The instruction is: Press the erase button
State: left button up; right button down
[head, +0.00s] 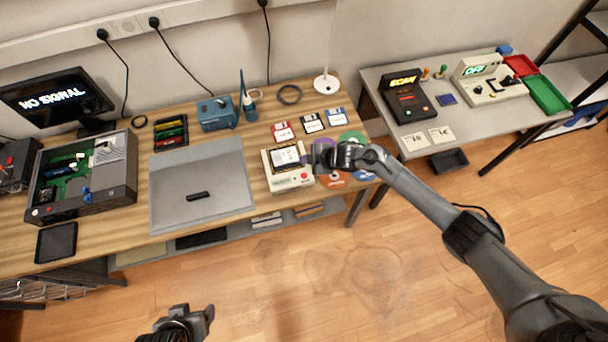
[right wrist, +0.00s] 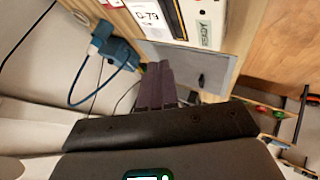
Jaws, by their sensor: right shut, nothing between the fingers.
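A beige box (head: 290,182) with a dark-framed window on top and a red button (head: 304,177) on its front right stands on the wooden table. Any lettering on the button is too small to read. My right gripper (head: 318,157) is shut and empty at the box's upper right side; contact cannot be told. In the right wrist view its closed fingers (right wrist: 160,84) point toward a pale box (right wrist: 208,22) with a white label and a small green-lettered patch; the red button does not show there. My left gripper (head: 207,315) is low in the head view, away from the table; its jaw state is unclear.
A grey mat (head: 180,212) with a small black object lies left of the box. Floppy disks (head: 282,131) lie behind it, and coloured discs (head: 334,180) lie under and beside my right gripper. A second table (head: 440,134) with other devices stands at the right.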

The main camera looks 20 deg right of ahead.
jog(key=b, duration=0.6)
send_over(306, 177)
notch_tip(306, 177, down, 6)
jog(key=shift+w+f, duration=0.1)
jog(key=shift+f, duration=0.15)
jog(key=shift+f+b, duration=0.5)
jog(key=shift+f, duration=0.5)
dwell(0.4)
jog(key=shift+f, duration=0.2)
jog(key=shift+f+b, duration=0.25)
jog(key=shift+b, duration=0.1)
